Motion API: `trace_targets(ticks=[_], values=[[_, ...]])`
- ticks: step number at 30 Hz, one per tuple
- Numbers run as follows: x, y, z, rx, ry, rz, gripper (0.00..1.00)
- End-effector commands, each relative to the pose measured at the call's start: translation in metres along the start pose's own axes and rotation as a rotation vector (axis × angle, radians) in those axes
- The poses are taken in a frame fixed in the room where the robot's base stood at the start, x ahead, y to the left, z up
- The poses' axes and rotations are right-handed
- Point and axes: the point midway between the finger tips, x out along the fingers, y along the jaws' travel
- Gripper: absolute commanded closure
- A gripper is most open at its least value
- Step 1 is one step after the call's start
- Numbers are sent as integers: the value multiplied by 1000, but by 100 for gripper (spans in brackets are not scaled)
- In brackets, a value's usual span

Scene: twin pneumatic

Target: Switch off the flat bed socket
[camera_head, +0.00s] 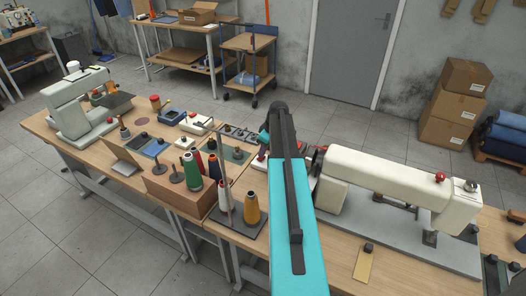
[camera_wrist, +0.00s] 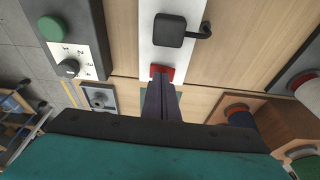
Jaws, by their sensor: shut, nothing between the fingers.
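In the wrist view a white socket strip (camera_wrist: 146,45) runs up the middle of the wooden bench, with a black plug (camera_wrist: 171,30) and its cord on it. A red rocker switch (camera_wrist: 162,72) sits at its near end. My gripper (camera_wrist: 160,82) is shut and empty, with its dark fingertips right at the near edge of the red switch. I cannot tell whether they touch or press it, nor the switch's on or off position. In the head view a cream flat bed machine (camera_head: 385,178) stands on the right bench, and my arm hides my fingertips.
A grey control box with a green button (camera_wrist: 52,27) and a dial (camera_wrist: 68,70) lies left of the strip in the wrist view. Thread spools (camera_wrist: 238,115) stand to the right. In the head view, cones (camera_head: 192,170) and small parts crowd the bench left of my arm.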

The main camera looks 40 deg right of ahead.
Motion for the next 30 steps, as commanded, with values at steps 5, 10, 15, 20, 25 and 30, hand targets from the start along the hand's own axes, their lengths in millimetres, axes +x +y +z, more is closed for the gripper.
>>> trace_targets(ticks=[5,10,15,20,25,30], values=[[0,0,0,-1,0,0,100],[-2,0,-2,-1,0,0,100],[-13,-1,-6,-3,1,0,100],[-31,-1,-13,-4,1,0,100],[-46,2,-14,-2,1,1,100],[-63,6,-13,-2,1,2,100]])
